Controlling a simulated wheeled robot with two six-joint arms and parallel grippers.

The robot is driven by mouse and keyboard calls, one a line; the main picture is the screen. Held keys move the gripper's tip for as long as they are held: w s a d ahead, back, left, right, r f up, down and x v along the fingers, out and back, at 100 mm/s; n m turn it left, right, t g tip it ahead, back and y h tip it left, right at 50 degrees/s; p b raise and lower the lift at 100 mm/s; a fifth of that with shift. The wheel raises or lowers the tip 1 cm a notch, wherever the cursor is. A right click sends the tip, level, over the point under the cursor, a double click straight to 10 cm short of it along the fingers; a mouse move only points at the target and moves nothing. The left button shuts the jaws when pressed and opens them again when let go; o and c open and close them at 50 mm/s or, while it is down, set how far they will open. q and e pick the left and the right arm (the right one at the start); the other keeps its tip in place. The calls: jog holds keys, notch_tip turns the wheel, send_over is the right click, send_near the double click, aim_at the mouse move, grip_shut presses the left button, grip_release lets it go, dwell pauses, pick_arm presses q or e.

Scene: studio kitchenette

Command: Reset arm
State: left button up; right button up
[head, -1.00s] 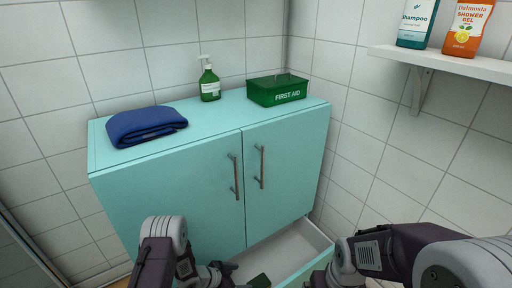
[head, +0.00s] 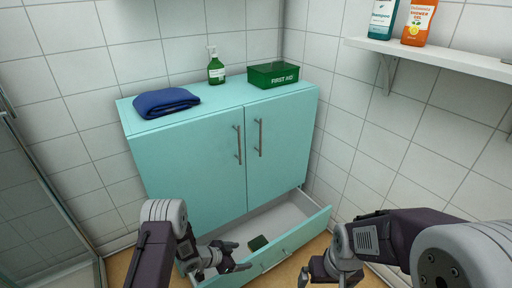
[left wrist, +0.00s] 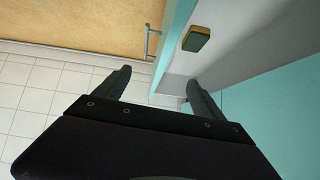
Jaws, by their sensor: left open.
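My left gripper (head: 240,256) is open and empty in the head view, over the left part of the pulled-out drawer (head: 311,226). The left wrist view also shows its two fingers (left wrist: 160,76) spread apart with nothing between them. A green and yellow sponge (head: 258,242) lies in the drawer, to the right of the left gripper and apart from it. It also shows in the left wrist view (left wrist: 196,38), beyond the fingertips. My right gripper (head: 328,276) is at the bottom edge of the head view, outside the drawer front, and its fingertips are partly cut off.
The turquoise cabinet (head: 190,165) has both doors shut. On it are a folded blue towel (head: 165,102), a green soap bottle (head: 216,70) and a green first aid box (head: 274,75). A wall shelf (head: 440,58) with bottles is at right, a glass panel (head: 45,200) at left.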

pick_arm(q)
jog(key=w+a+r+t+y, duration=0.1)
jog(key=w+r, duration=0.2)
jog(key=r, duration=0.4)
jog(key=w+a+r+n+t, duration=0.1)
jog(key=w+r+t, duration=0.15)
jog(key=r, duration=0.35)
jog(key=w+r+y, duration=0.1)
jog(key=w+r, duration=0.3)
jog(key=r, duration=0.3)
jog(key=s+a+r+n+g+y+b, duration=0.1)
jog(key=s+a+r+n+y, duration=0.3)
jog(key=s, duration=0.3)
jog(key=s+a+r+n+g+y+b, duration=0.1)
jog(key=s+a+r+n, duration=0.15)
jog(key=s+a, duration=0.3)
jog(key=s+f+n+g, duration=0.2)
jog(key=s+f+g, duration=0.1)
jog(key=s, duration=0.5)
jog(key=s+f+n+g, duration=0.3)
jog(key=s+f, duration=0.1)
jog(key=s, duration=0.5)
notch_tip(320, 180, up, 38)
jog(key=p, duration=3.8)
jog(key=shift+w+m, duration=0.2)
jog(key=shift+m, duration=0.15)
pick_arm(e)
notch_tip(320, 180, up, 36)
jog(key=w, duration=0.1)
